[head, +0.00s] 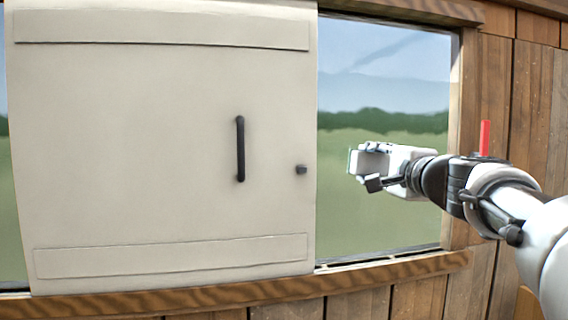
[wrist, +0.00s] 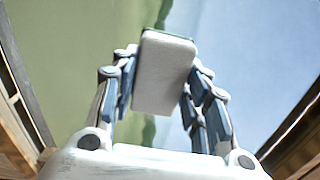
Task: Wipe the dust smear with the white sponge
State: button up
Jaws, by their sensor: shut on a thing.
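My gripper (head: 373,167) is shut on the white sponge (wrist: 165,72), which sits between the two fingers in the wrist view. The sponge has a thin dark green layer at its far edge. In the head view the sponge (head: 366,162) shows at the gripper's tip, in front of the right window pane (head: 385,215). I cannot tell whether it touches the glass. A faint grey-blue diagonal streak (head: 390,50) shows high on the pane, up and right of the sponge. I cannot tell whether it is the dust smear or part of the scenery.
A large beige sliding panel (head: 130,150) with a black vertical handle (head: 240,150) covers the window left of my gripper. A small dark knob (head: 301,169) sits near its right edge. A wooden sill (head: 190,297) runs below, and a plank wall (head: 530,110) stands at right.

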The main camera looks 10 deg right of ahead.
aim_at(385, 163)
jog(key=shift+w, duration=0.95)
dwell(0.3)
jog(key=shift+d, duration=1.85)
jog(key=d, duration=0.7)
jog(key=shift+w+d, duration=0.15)
